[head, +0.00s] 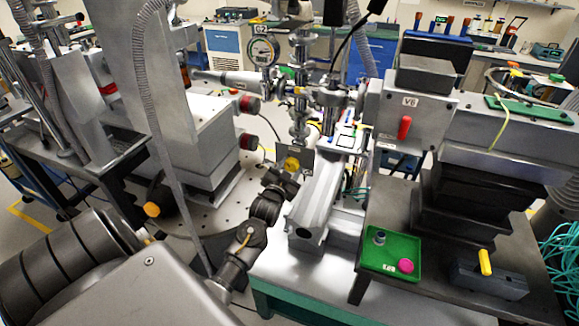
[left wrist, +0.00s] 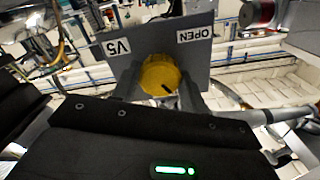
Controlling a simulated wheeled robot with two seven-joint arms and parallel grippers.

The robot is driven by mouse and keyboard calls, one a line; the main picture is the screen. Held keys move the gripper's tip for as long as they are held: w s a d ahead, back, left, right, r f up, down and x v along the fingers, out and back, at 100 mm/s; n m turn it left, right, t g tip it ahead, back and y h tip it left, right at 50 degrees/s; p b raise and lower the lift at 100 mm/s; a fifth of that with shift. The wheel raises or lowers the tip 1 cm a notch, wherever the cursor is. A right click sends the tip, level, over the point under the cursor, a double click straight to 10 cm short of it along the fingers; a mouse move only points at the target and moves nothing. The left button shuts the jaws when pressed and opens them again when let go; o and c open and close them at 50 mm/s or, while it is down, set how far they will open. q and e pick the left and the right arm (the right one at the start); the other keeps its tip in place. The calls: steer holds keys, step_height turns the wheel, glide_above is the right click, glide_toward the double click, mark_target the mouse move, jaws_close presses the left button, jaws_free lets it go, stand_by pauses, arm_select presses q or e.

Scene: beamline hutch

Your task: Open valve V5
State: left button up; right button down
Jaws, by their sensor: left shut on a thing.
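Valve V5 is a grey plate (left wrist: 125,57) with a round yellow knob (left wrist: 160,76). In the left wrist view the plate carries the labels V5 and OPEN, and the knob has a dark mark on its face. In the head view the yellow knob (head: 292,164) sits near the middle, below the vertical pipework. My left gripper (head: 284,176) is at the knob and shut on it. My right gripper is not in view.
A grey box labelled V6 with a red handle (head: 404,127) stands to the right. A green tray (head: 375,240) with a pink knob lies on the dark table at lower right. A large silver rail (head: 322,195) runs just right of my left gripper. A ribbed hose (head: 150,110) hangs at left.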

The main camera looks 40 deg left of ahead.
arm_select(q)
steer(key=n+p, duration=0.1)
steer(key=n, duration=0.3)
steer(key=shift+n, duration=0.3)
steer(key=n+p, duration=0.1)
steer(key=n, duration=0.3)
steer(key=shift+n+p, duration=0.3)
steer(key=n+p, duration=0.1)
steer(key=n, duration=0.3)
steer(key=shift+d, duration=0.1)
steer(key=shift+n+p, duration=0.55)
steer(key=shift+n, duration=1.45)
steer(key=o, duration=1)
